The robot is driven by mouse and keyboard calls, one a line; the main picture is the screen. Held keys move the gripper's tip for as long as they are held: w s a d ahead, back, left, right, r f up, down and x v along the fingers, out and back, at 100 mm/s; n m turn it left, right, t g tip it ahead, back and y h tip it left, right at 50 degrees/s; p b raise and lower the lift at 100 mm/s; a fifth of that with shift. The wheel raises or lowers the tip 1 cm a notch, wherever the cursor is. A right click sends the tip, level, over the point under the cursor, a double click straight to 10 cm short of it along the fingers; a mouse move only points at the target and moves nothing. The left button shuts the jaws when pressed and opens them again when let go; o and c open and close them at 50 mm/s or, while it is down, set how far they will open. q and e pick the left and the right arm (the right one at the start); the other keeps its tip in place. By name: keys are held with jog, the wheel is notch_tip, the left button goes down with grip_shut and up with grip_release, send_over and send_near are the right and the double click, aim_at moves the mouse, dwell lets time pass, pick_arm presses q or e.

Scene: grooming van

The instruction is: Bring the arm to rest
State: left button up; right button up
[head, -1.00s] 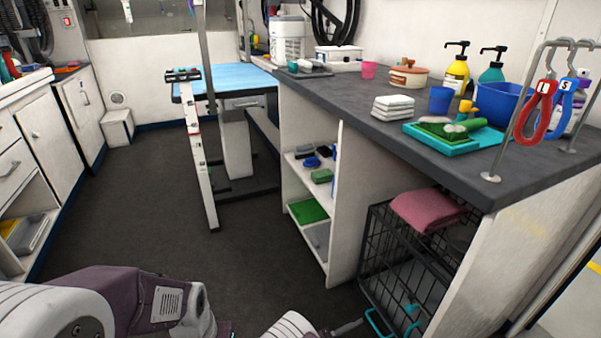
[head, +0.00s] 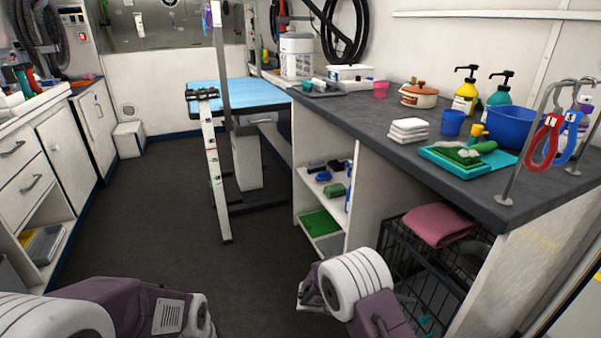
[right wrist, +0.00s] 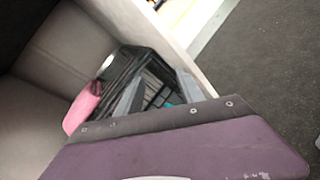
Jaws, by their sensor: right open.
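My right arm (head: 352,290) stands at the bottom middle of the head view, bent, in front of the wire crate and the open shelves. My right gripper shows in the right wrist view (right wrist: 160,92), its two grey fingers apart with nothing seen held between them. The black wire crate shows beyond the fingers. My left arm (head: 130,308) lies across the bottom left of the head view; its gripper is out of frame.
The black wire crate (head: 430,272) with a pink towel (head: 440,224) on top stands under the grey counter (head: 375,120). The counter holds a green tray, a blue bowl and bottles. A blue-topped grooming table (head: 250,95) stands behind. Dark floor (head: 130,220) is clear at left.

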jog(key=s+d+r+m+g+y+p, duration=0.3)
jog(key=s+r+m+y, duration=0.35)
jog(key=s, duration=0.35)
jog(key=s+a+f+m+t+y, duration=0.3)
jog(key=s+a+m+y, duration=0.25)
jog(key=a+y, duration=0.45)
pick_arm(q)
notch_tip(320, 180, up, 43)
jog(key=p, duration=3.8)
jog(key=shift+f+p, duration=0.2)
jog(key=shift+p, duration=0.15)
pick_arm(e)
notch_tip(320, 180, up, 38)
jog(key=w+a+t+h, duration=0.1)
jog(key=w, duration=0.2)
jog(key=shift+r, duration=0.25)
jog(key=shift+a, duration=0.1)
